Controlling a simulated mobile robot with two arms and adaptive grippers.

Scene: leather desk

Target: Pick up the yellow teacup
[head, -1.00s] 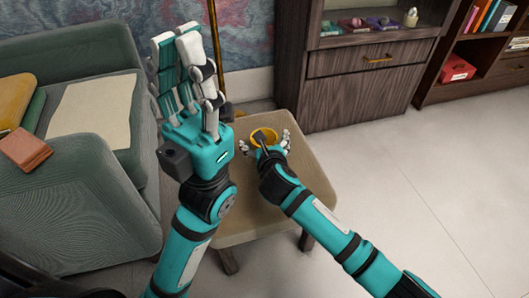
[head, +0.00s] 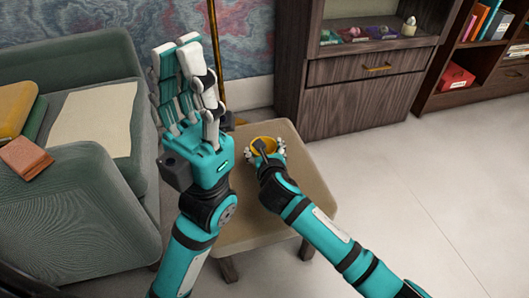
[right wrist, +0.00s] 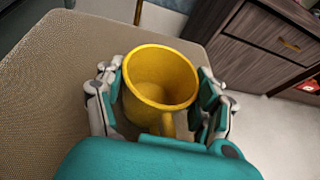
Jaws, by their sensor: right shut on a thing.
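The yellow teacup (head: 262,146) is upright at the far part of the beige padded stool, and my right gripper (head: 265,156) is around it. In the right wrist view the teacup (right wrist: 160,78) sits between the two sets of fingers of my right gripper (right wrist: 160,105), which close on its sides. Its handle points toward my palm, and its inside looks empty. I cannot tell whether its base touches the stool. My left gripper (head: 188,85) is raised to the left of the teacup, fingers extended upward, open and empty.
The beige stool (head: 290,200) has bare room right of and in front of the cup. A green-grey armchair (head: 90,210) with books stands at left. A dark wooden cabinet (head: 345,105) and a bookshelf (head: 470,60) stand behind at right. The floor at right is clear.

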